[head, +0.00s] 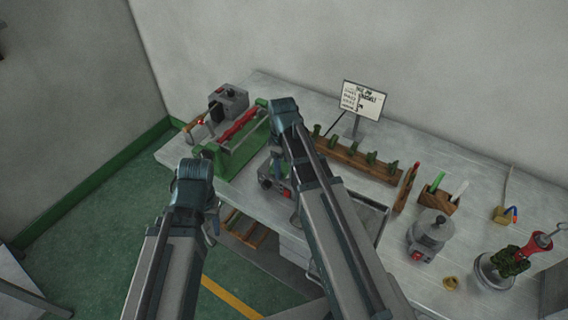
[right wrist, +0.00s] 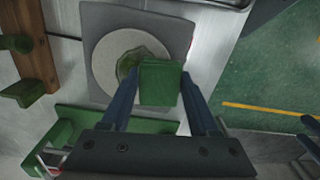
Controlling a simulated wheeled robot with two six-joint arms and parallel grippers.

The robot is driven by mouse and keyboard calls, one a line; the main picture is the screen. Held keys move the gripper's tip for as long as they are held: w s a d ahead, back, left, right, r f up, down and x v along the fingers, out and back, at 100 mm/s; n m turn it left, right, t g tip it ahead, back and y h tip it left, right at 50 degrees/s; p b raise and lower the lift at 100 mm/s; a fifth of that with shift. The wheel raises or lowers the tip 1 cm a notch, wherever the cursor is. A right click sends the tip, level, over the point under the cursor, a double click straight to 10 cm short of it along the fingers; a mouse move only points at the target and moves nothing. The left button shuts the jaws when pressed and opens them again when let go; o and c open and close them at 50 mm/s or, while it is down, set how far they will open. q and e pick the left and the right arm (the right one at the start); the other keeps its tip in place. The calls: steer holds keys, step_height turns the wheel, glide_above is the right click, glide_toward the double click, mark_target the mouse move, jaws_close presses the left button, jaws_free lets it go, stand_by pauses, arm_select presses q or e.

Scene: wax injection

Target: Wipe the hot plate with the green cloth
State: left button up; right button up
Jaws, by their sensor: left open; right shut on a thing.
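The hot plate (right wrist: 101,25) is a grey square unit with a pale round heating disc (right wrist: 112,50), seen in the right wrist view. A glossy green patch (right wrist: 128,62) lies on the disc. The green cloth (right wrist: 160,84) is a small folded block between the fingers of my right gripper (right wrist: 160,95), which is shut on it. The cloth is over the disc's edge and hides part of it; I cannot tell if it touches. In the head view the hot plate (head: 267,182) is partly behind my right arm. My left gripper (head: 211,228) is open, in front of the table's edge.
A green fixture with a red part (head: 231,158) stands left of the hot plate. A wooden rack with green pieces (head: 352,160) and a sign (head: 362,100) are behind it, to the right. A grey pot (head: 430,232) and red tool (head: 538,246) stand further right.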

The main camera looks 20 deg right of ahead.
steer(key=shift+d, duration=0.1)
steer(key=shift+w+d+f, duration=0.1)
steer(key=shift+w+d, duration=1.1)
steer(key=shift+d, duration=0.2)
steer(key=shift+w+d, duration=1.25)
steer(key=shift+d, duration=0.25)
steer(key=shift+s+d, duration=0.1)
steer(key=shift+s, duration=0.2)
steer(key=shift+s+a, duration=1.2)
steer(key=shift+a, duration=0.3)
